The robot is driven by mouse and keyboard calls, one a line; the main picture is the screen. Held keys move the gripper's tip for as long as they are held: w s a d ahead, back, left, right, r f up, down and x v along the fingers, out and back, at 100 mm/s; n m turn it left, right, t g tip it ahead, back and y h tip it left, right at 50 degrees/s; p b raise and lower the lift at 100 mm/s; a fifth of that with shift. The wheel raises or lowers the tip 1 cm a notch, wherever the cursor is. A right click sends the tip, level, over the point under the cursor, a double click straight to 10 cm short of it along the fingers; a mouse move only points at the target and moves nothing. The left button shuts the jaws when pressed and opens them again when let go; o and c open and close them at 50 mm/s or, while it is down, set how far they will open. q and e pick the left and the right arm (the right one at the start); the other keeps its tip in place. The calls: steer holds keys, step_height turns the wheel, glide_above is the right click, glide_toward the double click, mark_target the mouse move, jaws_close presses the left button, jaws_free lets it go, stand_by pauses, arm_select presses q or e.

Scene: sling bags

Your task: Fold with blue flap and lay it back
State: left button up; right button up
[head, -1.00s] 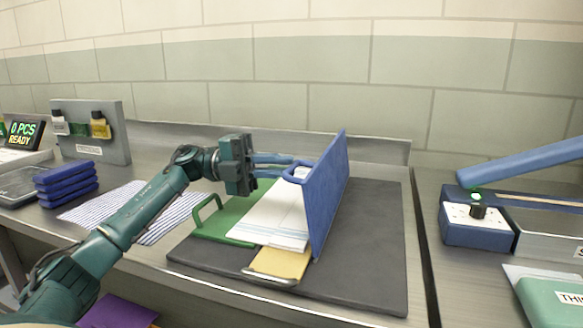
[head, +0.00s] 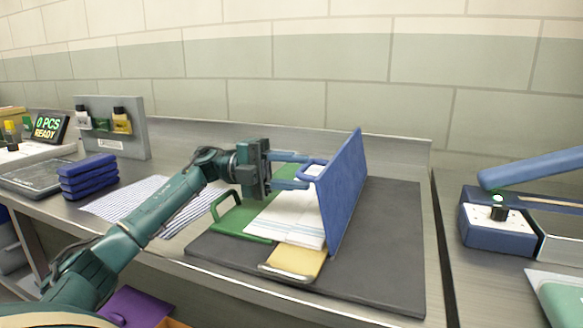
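The blue flap (head: 345,195) stands nearly upright on the dark mat (head: 390,250), with a loop handle (head: 313,167) on its left face. To its left lie a green flap (head: 240,219) with a handle, a white cloth-like piece (head: 295,222) and a yellow flap (head: 296,262) at the front. My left gripper (head: 293,172) is open beside the blue flap's left face. Its two blue fingers are spread above and below, with their tips close to the loop handle. I cannot tell whether they touch it. My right gripper is not in view.
A stack of blue pouches (head: 88,177) and a striped cloth (head: 135,200) lie to the left. A blue press-like device (head: 500,225) with a raised arm stands on the right. The mat is clear right of the blue flap.

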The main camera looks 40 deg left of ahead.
arm_select(q)
steer(key=shift+a, duration=0.1)
stand_by(0.6)
steer(key=v, duration=1.3)
steer(key=shift+p, duration=0.3)
stand_by(0.5)
